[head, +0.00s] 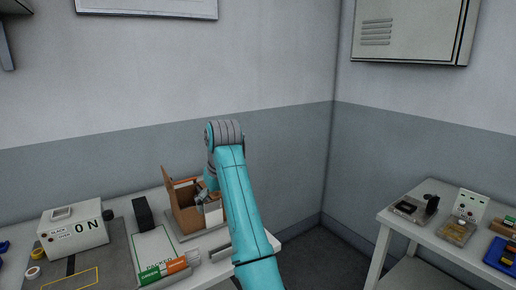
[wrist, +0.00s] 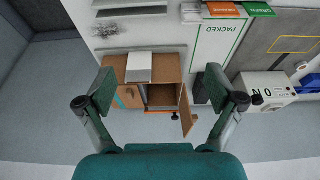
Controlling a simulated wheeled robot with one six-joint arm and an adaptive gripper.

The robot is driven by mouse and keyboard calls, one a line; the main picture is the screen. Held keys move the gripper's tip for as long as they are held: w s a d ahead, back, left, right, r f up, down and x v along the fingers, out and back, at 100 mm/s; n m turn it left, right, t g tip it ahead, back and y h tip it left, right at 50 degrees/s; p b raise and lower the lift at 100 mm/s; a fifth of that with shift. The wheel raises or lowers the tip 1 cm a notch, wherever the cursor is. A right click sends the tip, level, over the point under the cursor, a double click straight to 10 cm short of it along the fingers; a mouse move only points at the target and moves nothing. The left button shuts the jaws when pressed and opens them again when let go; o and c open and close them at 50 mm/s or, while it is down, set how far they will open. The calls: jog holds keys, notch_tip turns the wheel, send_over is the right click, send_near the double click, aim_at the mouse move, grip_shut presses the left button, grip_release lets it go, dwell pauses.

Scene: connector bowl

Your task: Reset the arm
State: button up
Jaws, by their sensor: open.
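My teal arm reaches up and over the left table in the head view.
A white machine (head: 74,233) and a PACKED mat (head: 150,245) with green and orange cards (head: 163,270) are on the left table. A second table (head: 425,232) with small parts stands at right. Floor (head: 320,262) is clear between the tables. A wall cabinet (head: 412,28) hangs above.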

jog(key=s+d+f+m+t, duration=0.1)
jog(key=d+f, duration=0.2)
jog(key=f, duration=0.6)
jog(key=s+d+f+t, duration=0.1)
jog(key=s+d+f, duration=0.15)
jog(key=f, duration=0.75)
jog(key=d+f+m+t, duration=0.1)
jog(key=d+f, duration=0.2)
jog(key=f, duration=0.6)
jog(key=s+d+f+m+t, duration=0.1)
jog(key=s+d+f, duration=0.4)
jog(key=s+f, duration=0.35)
jog(key=s+d+f+m+t, duration=0.1)
jog(key=s+d+f+t, duration=0.1)
jog(key=s+d+f, duration=0.5)
jog(key=s+d+r+m+t, duration=0.1)
jog(key=s+d+t, duration=0.15)
jog(key=s, duration=1.05)
jog(key=s+d+t, duration=0.1)
jog(key=s+d, duration=0.3)
jog(key=s, duration=0.9)
jog(key=s+d+r+m+t+h, duration=0.1)
jog(key=s+d+r+t+h, duration=0.1)
jog(key=s+r, duration=1.5)
jog(key=shift+s+d+r+m, duration=0.4)
jog(key=shift+d+r, duration=0.3)
jog(key=shift+r, duration=0.1)
